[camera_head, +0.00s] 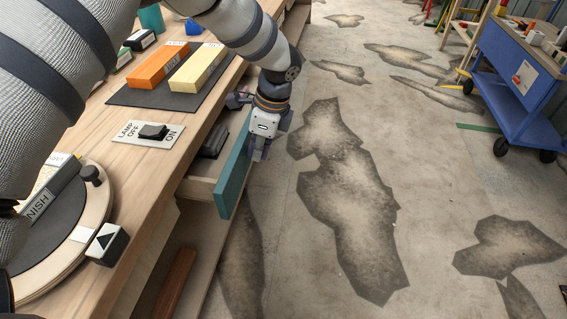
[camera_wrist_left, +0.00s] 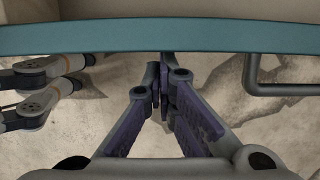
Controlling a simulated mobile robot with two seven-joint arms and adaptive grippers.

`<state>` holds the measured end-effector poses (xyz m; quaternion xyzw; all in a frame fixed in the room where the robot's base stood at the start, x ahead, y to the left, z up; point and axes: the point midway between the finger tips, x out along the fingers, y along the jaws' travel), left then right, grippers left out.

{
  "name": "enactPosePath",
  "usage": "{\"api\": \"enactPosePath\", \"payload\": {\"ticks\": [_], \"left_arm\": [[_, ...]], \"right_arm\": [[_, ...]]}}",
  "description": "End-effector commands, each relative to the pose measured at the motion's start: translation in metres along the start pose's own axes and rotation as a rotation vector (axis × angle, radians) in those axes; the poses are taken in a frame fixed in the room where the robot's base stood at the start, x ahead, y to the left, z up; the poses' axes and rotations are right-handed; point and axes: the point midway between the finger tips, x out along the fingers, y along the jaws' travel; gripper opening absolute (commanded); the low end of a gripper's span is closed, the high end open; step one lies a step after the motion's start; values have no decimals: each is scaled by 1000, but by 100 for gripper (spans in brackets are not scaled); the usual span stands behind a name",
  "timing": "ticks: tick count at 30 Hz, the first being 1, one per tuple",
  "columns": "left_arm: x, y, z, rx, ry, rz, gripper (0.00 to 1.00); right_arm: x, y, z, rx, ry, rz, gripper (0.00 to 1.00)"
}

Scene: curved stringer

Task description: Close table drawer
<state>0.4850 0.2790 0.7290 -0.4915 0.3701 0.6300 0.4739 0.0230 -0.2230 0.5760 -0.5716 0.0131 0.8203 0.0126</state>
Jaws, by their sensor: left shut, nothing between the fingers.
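The table drawer is pulled out from the wooden workbench, its teal front (camera_head: 232,170) standing over the floor. A dark object (camera_head: 214,140) lies inside it. My left gripper (camera_head: 260,152) is at the outer side of the teal front, shut and empty. In the left wrist view the teal front (camera_wrist_left: 160,38) crosses the top as a band, with the closed fingertips (camera_wrist_left: 164,78) just below it. A dark bar handle (camera_wrist_left: 285,89) shows to the right of the fingers. I cannot tell whether the fingers touch the front. My right gripper does not show.
The workbench top (camera_head: 150,193) holds a lamp switch plate (camera_head: 148,133), orange (camera_head: 158,65) and yellow (camera_head: 197,70) blocks on a dark mat, and a round turntable (camera_head: 68,215). A blue cart (camera_head: 516,75) stands far right. The floor beside the drawer is clear.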

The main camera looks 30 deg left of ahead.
Motion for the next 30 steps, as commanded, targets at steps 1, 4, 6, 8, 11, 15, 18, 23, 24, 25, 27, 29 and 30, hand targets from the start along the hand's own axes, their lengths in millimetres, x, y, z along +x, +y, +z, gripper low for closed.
{"api": "enactPosePath", "payload": {"ticks": [1,4,6,8,11,15,18,23,24,25,27,29,30], "left_arm": [[-3,-1,12,-4,0,-5,0],[2,-1,28,-3,0,-5,0],[5,-2,37,-3,1,-5,0],[7,-2,44,-2,0,-5,0],[10,-1,52,-1,0,-3,0],[13,-1,58,0,0,-2,0],[14,-1,60,0,-1,-1,0],[15,-1,60,0,-1,-1,0],[15,-1,60,0,-1,-1,0],[15,-1,60,0,-1,-1,0],[15,-1,60,0,-1,-1,0],[14,0,59,0,0,-1,0],[14,0,58,1,0,-1,0]], "right_arm": [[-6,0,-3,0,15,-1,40],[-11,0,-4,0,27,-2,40],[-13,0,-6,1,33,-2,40],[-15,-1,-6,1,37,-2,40],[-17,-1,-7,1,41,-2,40],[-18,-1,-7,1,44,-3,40],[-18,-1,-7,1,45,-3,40],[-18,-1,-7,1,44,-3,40],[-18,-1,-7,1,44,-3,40],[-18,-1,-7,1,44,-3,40],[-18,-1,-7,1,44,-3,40],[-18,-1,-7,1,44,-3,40],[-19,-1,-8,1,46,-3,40]]}}
